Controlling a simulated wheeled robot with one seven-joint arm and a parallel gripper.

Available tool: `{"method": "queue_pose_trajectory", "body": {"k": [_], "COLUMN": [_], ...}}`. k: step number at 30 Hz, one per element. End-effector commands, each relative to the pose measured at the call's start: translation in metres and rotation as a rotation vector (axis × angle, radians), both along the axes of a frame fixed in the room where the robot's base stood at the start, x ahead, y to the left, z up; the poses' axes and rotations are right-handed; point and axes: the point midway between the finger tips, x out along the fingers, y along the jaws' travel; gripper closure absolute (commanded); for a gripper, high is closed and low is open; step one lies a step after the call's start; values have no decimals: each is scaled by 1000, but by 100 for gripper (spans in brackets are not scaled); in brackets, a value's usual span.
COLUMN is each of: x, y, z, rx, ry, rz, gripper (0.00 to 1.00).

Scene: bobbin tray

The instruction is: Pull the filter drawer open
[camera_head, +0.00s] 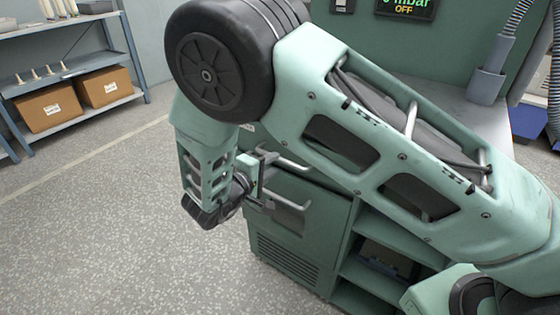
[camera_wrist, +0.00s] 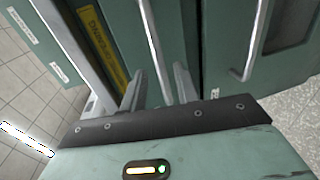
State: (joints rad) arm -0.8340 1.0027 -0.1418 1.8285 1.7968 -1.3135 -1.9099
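The filter drawer (camera_wrist: 182,28) has a green front with a grey bar handle (camera_wrist: 151,40) in the wrist view. It looks closed, but I cannot tell for sure. My gripper (camera_wrist: 159,70) is open, its two grey fingers on either side of the handle bar. Gaps show between bar and fingers, so it is not clamped. In the head view my gripper (camera_head: 268,180) is at the cabinet's front, partly hidden by my arm. The drawer's front is mostly hidden there.
A second green panel with its own bar handle (camera_wrist: 250,45) is right of the drawer in the wrist view. The cabinet (camera_head: 285,262) has open shelves on its right. A grey shelf rack with cardboard boxes (camera_head: 48,108) stands far left. The floor before the cabinet is clear.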

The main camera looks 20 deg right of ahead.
Motion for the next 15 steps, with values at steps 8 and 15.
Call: {"method": "queue_pose_trajectory", "body": {"k": [8,15], "x": [23,27], "y": [-31,-38], "z": [-8,-9], "rx": [1,0], "ry": [1,0], "rz": [0,1], "gripper": [69,69]}}
